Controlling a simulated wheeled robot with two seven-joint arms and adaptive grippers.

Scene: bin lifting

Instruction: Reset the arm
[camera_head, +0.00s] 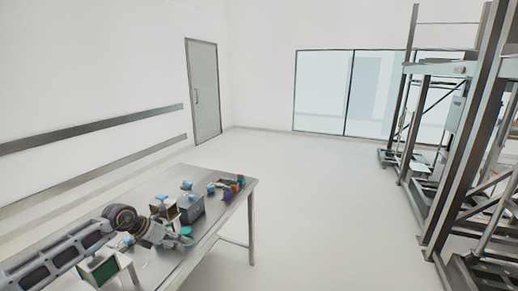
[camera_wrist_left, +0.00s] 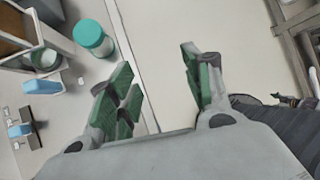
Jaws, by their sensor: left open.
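My left arm (camera_head: 70,248) reaches in from the lower left of the head view, over the table's near part. My left gripper (camera_head: 168,239) is by the table's right edge, seen small and partly blended with the things around it. In the left wrist view the two green-padded fingers (camera_wrist_left: 158,78) stand apart with nothing between them. Below the gap are the table edge and pale floor. My right gripper is in neither view.
The metal table (camera_head: 238,183) bears a grey bin (camera_head: 191,210), a teal-lidded jar (camera_wrist_left: 92,38), a blue block (camera_wrist_left: 42,86) and several small coloured items. The floor (camera_head: 320,190) right of the table is clear. Metal racks (camera_head: 440,170) stand at the far right.

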